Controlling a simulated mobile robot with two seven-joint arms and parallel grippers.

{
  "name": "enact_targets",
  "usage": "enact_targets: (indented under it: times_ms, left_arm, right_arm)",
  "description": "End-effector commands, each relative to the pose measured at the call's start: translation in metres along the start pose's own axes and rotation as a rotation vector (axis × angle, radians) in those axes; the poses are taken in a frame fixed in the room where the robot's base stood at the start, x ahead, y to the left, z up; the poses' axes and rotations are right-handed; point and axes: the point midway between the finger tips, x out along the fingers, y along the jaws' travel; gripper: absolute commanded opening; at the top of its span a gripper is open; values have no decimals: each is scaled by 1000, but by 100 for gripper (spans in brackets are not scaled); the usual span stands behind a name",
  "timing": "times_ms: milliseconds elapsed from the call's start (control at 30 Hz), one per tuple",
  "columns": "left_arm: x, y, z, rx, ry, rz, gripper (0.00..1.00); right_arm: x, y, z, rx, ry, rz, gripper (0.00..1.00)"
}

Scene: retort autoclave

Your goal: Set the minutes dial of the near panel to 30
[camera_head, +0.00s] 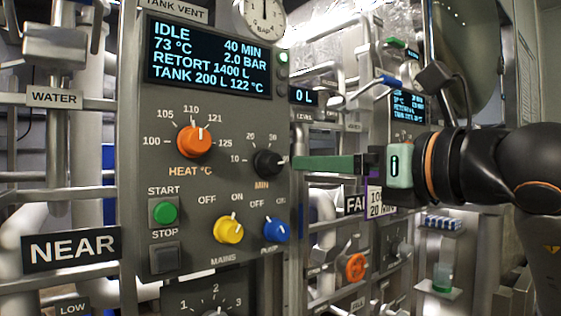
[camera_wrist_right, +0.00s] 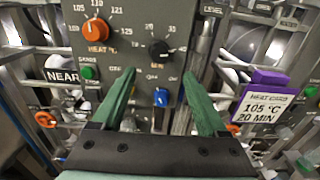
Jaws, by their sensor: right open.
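The minutes dial (camera_head: 268,162) is a black knob marked MIN on the grey near panel (camera_head: 215,110). Its pointer faces right, and its 40 label is hidden in the head view. In the right wrist view the dial (camera_wrist_right: 158,48) shows with its 40 mark at its right. The display (camera_head: 208,55) reads IDLE, 73 °C, 40 MIN. My right gripper (camera_head: 297,163) comes in from the right with its green fingers pointing at the dial. In the right wrist view the fingers (camera_wrist_right: 158,74) are spread apart with nothing between them, and the dial lies beyond their tips. My left gripper is out of view.
The orange heat knob (camera_head: 194,140) is left of the dial. The yellow mains knob (camera_head: 229,230) and blue pump knob (camera_head: 276,229) sit below. Green START (camera_head: 164,212) is at lower left. A purple-edged heat card (camera_wrist_right: 263,105) reads 105 °C, 20 MIN. Pipes flank the panel.

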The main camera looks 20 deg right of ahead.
Motion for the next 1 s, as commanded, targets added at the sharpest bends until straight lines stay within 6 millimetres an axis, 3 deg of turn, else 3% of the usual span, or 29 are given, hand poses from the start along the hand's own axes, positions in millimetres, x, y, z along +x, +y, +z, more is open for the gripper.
enact_targets:
  times_ms: [300, 500, 900, 1000]
  left_arm:
    - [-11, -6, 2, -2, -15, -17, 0]
    - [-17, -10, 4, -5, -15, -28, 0]
    - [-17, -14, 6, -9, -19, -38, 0]
    - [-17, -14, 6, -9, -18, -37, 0]
  right_arm:
    - [66, 1, 1, 2, 5, 4, 76]
    - [93, 1, 1, 0, 2, 4, 76]
    - [102, 1, -1, -1, 1, 4, 76]
    - [102, 1, -1, -1, 1, 4, 67]
